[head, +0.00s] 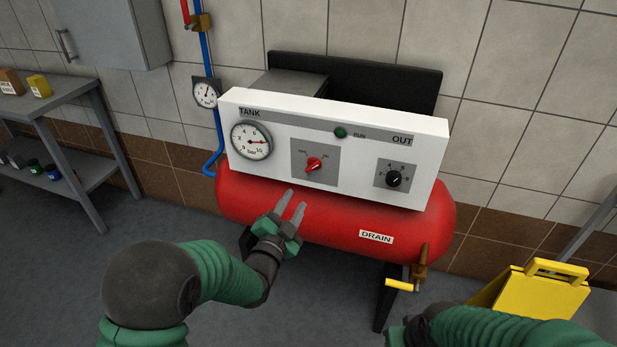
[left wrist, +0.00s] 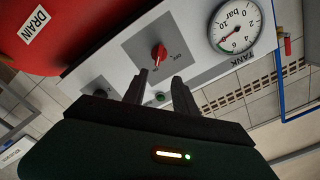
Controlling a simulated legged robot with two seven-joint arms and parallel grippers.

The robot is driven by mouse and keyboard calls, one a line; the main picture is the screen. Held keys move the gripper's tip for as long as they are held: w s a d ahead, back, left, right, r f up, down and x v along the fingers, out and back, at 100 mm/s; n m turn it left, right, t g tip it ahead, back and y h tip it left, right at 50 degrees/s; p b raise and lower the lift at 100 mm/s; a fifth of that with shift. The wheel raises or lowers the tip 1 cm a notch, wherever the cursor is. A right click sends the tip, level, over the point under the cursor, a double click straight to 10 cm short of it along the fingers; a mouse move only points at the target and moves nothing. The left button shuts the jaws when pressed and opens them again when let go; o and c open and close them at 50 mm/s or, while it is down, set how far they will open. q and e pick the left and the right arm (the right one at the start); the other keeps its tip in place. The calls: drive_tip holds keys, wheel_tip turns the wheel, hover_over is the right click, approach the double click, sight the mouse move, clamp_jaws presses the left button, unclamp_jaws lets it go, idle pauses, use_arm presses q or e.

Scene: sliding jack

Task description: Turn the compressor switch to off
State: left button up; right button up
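The compressor's white panel (head: 275,175) faces me above the red tank. Its red switch knob (head: 313,164) sits on a grey square plate, tilted at a slant; the small labels around it are hard to read. My left gripper (head: 296,198) is in front of the tank, below and a little left of the knob, with its two fingers apart and nothing between them. In the left wrist view the red knob (left wrist: 159,53) shows just beyond the fingertips of the left gripper (left wrist: 161,80), apart from them. My right arm shows at the bottom right, but its gripper is not visible.
A pressure gauge (head: 251,141) is left of the switch and a black dial (head: 394,179) is right of it. A green lamp (head: 340,132) is above. A yellow drain handle (head: 401,285) and a yellow floor sign (head: 540,290) are at the lower right. A grey shelf (head: 75,95) stands left.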

sight(313, 169)
use_arm(q)
drive_tip(key=x, duration=0.9)
drive_tip(key=b+x, duration=0.1)
drive_tip(key=x, duration=0.3)
drive_tip(key=shift+w+f, duration=0.25)
drive_tip(key=shift+w, duration=0.1)
drive_tip(key=shift+w+d, duration=0.3)
drive_tip(key=shift+w, duration=0.1)
drive_tip(key=shift+d, duration=0.2)
drive_tip(key=shift+a, duration=0.15)
clamp_jaws()
